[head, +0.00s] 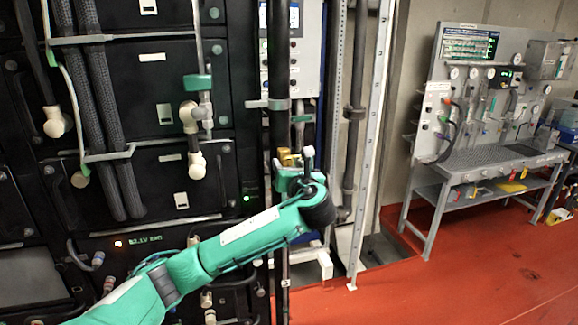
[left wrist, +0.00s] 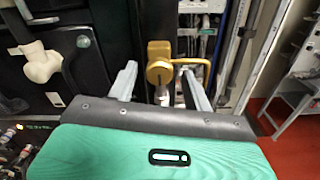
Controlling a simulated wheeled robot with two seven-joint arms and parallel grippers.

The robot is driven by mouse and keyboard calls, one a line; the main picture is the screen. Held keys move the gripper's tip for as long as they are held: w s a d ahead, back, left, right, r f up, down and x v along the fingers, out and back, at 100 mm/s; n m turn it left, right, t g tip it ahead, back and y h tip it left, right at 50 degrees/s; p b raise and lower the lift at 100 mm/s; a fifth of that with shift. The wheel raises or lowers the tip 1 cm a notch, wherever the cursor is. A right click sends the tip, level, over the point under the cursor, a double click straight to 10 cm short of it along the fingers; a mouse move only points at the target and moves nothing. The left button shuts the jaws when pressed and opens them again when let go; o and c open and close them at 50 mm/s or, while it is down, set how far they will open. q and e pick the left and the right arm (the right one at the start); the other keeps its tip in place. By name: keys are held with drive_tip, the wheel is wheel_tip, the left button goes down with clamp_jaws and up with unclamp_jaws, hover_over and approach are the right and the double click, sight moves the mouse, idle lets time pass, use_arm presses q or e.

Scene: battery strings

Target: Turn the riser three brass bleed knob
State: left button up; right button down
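The brass bleed knob (left wrist: 159,72) is round and sits below a square brass block (left wrist: 160,49), with a bent brass handle or tube to its right. In the head view the brass fitting (head: 286,156) is on the dark vertical pipe (head: 278,60) and partly hidden by my left gripper (head: 293,160). In the left wrist view my left gripper (left wrist: 160,69) is open, one finger on each side of the knob, with gaps showing. I cannot tell how deep the fingertips reach. No riser number is readable. My right gripper is in neither view.
Black battery racks (head: 150,80) with hoses and white elbow fittings (head: 188,115) stand to the left. A white panel (head: 305,60) and a metal upright (head: 370,140) stand close behind and right. A grey workbench (head: 490,160) is farther right; the red floor (head: 450,280) before it is clear.

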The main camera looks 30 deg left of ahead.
use_arm(q)
drive_tip(key=shift+r, duration=0.1)
drive_tip(key=shift+s+d+b, duration=0.25)
drive_tip(key=shift+d+b, duration=0.05)
drive_tip(key=shift+b, duration=0.05)
drive_tip(key=b+v, duration=0.5)
drive_tip(key=v, duration=0.8)
drive_tip(key=shift+a, duration=0.1)
